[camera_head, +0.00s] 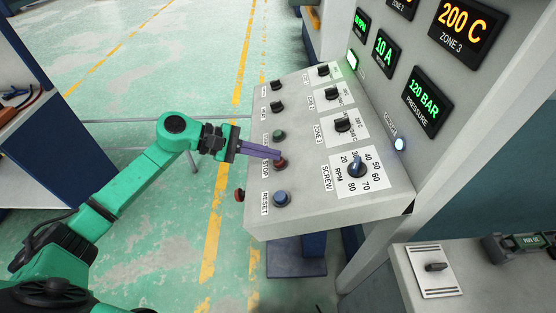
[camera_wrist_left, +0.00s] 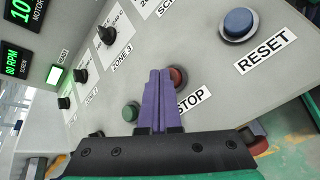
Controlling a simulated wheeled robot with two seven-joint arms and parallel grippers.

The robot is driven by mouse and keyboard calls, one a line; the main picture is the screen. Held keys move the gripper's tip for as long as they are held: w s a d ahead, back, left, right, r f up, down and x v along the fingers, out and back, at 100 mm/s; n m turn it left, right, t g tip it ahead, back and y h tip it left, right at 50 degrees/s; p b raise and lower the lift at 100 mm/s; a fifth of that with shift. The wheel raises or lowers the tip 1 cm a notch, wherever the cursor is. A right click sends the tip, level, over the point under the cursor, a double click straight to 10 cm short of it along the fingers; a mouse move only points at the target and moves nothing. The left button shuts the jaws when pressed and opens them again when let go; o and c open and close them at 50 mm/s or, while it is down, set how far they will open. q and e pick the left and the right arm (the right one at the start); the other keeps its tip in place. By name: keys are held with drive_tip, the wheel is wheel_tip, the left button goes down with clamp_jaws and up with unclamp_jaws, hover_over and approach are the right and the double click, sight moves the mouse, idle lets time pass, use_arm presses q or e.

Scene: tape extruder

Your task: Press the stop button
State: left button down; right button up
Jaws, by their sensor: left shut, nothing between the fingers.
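The red stop button (camera_head: 280,164) sits on the sloped grey control panel (camera_head: 300,222), between a green button and the blue reset button. My left gripper (camera_head: 280,155) is shut and empty. Its purple fingers reach over the panel from the left, with the tips right at the stop button in the head view. In the left wrist view the stop button (camera_wrist_left: 178,77) shows beside the fingertips (camera_wrist_left: 160,72), partly hidden by them, above the STOP label (camera_wrist_left: 190,100). I cannot tell whether the fingertips touch it. My right gripper is not in view.
The green button (camera_head: 279,135) and blue reset button (camera_head: 282,198) are close neighbours. Black knobs and a screw speed dial (camera_head: 357,168) stand farther right. A red button (camera_head: 239,195) is on the panel's left side. Displays (camera_head: 429,102) are on the wall behind. Floor at left is open.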

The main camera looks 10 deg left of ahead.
use_arm(q)
drive_tip(key=shift+d+f+b, duration=0.1)
drive_tip(key=shift+f+b, duration=0.25)
drive_tip(key=shift+b, duration=0.15)
idle(0.3)
drive_tip(key=shift+r, duration=0.1)
drive_tip(key=shift+a+r, duration=0.3)
drive_tip(key=shift+r, duration=0.5)
drive_tip(key=r, duration=0.1)
drive_tip(key=a+r, duration=0.1)
drive_tip(key=r, duration=0.2)
drive_tip(key=shift+s+a+r, duration=0.25)
drive_tip(key=shift+a+r, duration=0.1)
idle(0.7)
